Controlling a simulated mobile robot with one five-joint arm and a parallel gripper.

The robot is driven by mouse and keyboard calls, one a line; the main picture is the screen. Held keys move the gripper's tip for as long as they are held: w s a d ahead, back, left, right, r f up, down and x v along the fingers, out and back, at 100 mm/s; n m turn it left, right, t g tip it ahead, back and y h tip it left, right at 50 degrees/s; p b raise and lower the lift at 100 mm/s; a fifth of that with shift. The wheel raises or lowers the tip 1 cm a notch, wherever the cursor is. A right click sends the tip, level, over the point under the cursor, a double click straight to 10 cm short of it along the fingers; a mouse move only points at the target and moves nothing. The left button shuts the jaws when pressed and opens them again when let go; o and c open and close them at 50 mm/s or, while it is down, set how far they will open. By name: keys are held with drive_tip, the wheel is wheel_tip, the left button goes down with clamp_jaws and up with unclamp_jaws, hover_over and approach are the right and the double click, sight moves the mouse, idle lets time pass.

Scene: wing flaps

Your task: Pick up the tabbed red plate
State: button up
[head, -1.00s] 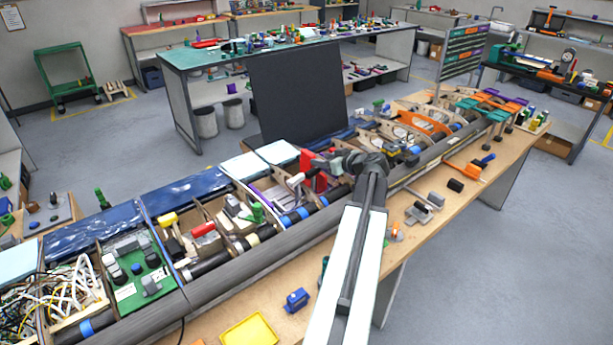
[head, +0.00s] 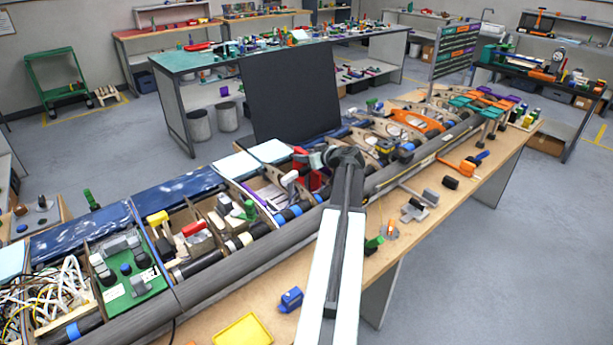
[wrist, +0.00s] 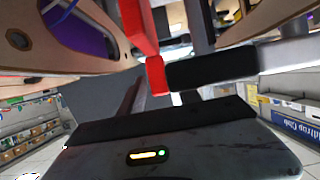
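The red plate (head: 316,180) stands in a bay of the long wing, just left of my arm's end in the head view. Part of it is hidden behind the arm. In the wrist view the red plate (wrist: 139,27) comes down from the top, and its red tab (wrist: 156,76) sits at the end of a black finger pad. My gripper (head: 340,160) is at the plate in the head view, its fingers hidden. The wrist view shows one black pad clearly beside the tab; I cannot tell whether a second finger closes on it.
Wooden ribs of the wing stand close around the plate, with a rib (wrist: 40,35) near in the wrist view. A dark upright panel (head: 290,95) stands behind. The bench front holds a blue block (head: 290,299), a yellow tray (head: 243,331) and grey blocks (head: 418,207).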

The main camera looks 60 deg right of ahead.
clamp_jaws()
idle(1.2)
